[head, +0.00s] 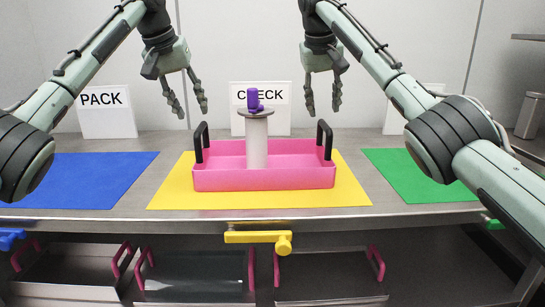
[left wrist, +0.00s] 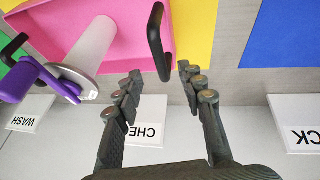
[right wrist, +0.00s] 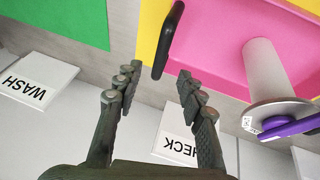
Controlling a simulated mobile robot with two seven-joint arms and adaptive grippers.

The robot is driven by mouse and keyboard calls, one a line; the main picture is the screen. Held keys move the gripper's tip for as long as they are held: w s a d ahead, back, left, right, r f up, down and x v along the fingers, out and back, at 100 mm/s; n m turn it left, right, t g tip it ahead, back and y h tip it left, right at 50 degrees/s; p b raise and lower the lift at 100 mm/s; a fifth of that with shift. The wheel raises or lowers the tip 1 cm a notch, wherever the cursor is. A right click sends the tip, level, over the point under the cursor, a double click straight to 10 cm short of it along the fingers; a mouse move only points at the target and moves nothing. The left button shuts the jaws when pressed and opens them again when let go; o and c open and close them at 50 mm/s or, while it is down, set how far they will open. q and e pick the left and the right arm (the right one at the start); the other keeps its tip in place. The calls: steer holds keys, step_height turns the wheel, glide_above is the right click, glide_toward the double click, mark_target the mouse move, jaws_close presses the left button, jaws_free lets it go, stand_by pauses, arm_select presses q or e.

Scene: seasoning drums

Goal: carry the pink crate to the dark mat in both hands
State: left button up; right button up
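The pink crate (head: 265,178) stands upright on the yellow mat (head: 258,200), with a black handle at each end. A pale cylinder (head: 257,143) with a wider disc and a purple part (head: 254,101) on top stands in it. My left gripper (head: 191,108) is open and empty above and behind the left handle (head: 201,142), which shows beyond its fingertips in the left wrist view (left wrist: 159,42). My right gripper (head: 323,106) is open and empty above and behind the right handle (head: 325,139), also seen in the right wrist view (right wrist: 168,40). I see no clearly dark mat on the table.
A blue mat (head: 80,180) lies left of the yellow one, a green mat (head: 415,175) right. Signs PACK (head: 105,112), CHECK (head: 260,108) and WASH (right wrist: 38,80) stand behind. Below are trays with pink handles and a yellow lever (head: 258,238). A metal canister (head: 530,116) stands far right.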

mark_target(200, 126)
arm_select(q)
steer(key=shift+r, duration=0.15)
arm_select(e)
steer(key=shift+r, duration=0.2)
arm_select(q)
steer(key=shift+s, duration=0.1)
arm_select(e)
steer(key=shift+s+a, duration=0.1)
